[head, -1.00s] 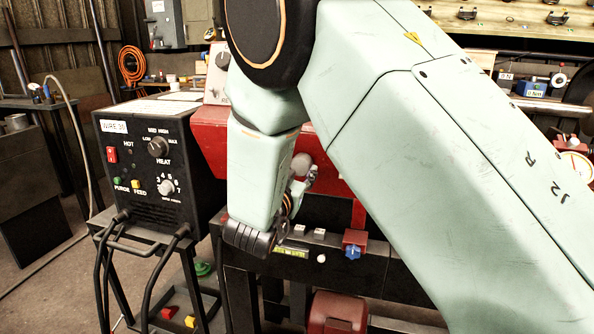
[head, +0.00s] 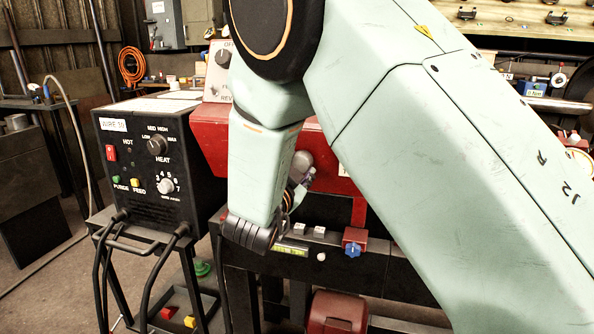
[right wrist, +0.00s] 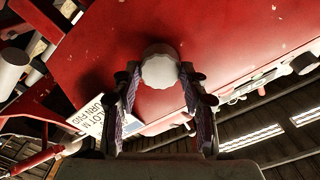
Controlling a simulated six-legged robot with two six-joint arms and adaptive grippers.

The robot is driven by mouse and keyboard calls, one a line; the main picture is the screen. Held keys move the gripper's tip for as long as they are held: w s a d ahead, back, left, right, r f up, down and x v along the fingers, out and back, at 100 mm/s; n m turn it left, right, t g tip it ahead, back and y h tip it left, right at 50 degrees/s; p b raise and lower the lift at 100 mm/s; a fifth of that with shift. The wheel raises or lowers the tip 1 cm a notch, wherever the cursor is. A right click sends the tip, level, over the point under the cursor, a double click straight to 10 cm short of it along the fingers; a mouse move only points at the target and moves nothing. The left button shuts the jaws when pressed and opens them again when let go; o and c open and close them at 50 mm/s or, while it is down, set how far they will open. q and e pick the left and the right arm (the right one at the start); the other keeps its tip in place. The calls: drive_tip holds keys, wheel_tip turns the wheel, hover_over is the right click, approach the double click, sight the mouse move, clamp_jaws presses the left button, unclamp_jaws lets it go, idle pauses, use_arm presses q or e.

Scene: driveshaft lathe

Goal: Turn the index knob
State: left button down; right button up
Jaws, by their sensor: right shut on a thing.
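The index knob, a pale round knob (head: 302,161), sticks out from the red machine housing (head: 345,183). It shows in the right wrist view (right wrist: 160,69), against the red panel. My right gripper (head: 303,176) is at this knob, with one finger on each side of it (right wrist: 160,76), shut on it. In the head view my right forearm and wrist hide much of the gripper and the housing around it. My left gripper is not in view.
A black welding box (head: 150,190) with knobs and cables stands on a metal stand at the left. A blue knob (head: 352,250) on a red block sits on the dark rail below my right gripper. A white label (right wrist: 92,118) is partly hidden by a finger.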

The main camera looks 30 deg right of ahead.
drive_tip(key=m+b, duration=0.1)
drive_tip(key=m, duration=0.2)
drive_tip(key=shift+m+b, duration=0.3)
drive_tip(key=shift+m, duration=0.1)
drive_tip(key=m+b, duration=0.1)
drive_tip(key=m, duration=0.1)
drive_tip(key=shift+f+m+b, duration=0.1)
drive_tip(key=shift+m+b, duration=0.3)
drive_tip(key=m+b, duration=0.2)
drive_tip(key=m, duration=0.1)
drive_tip(key=shift+b, duration=0.3)
drive_tip(key=shift+m+b, duration=1.15)
drive_tip(key=shift+m, duration=0.35)
drive_tip(key=o, duration=1.2)
drive_tip(key=shift+c, duration=0.2)
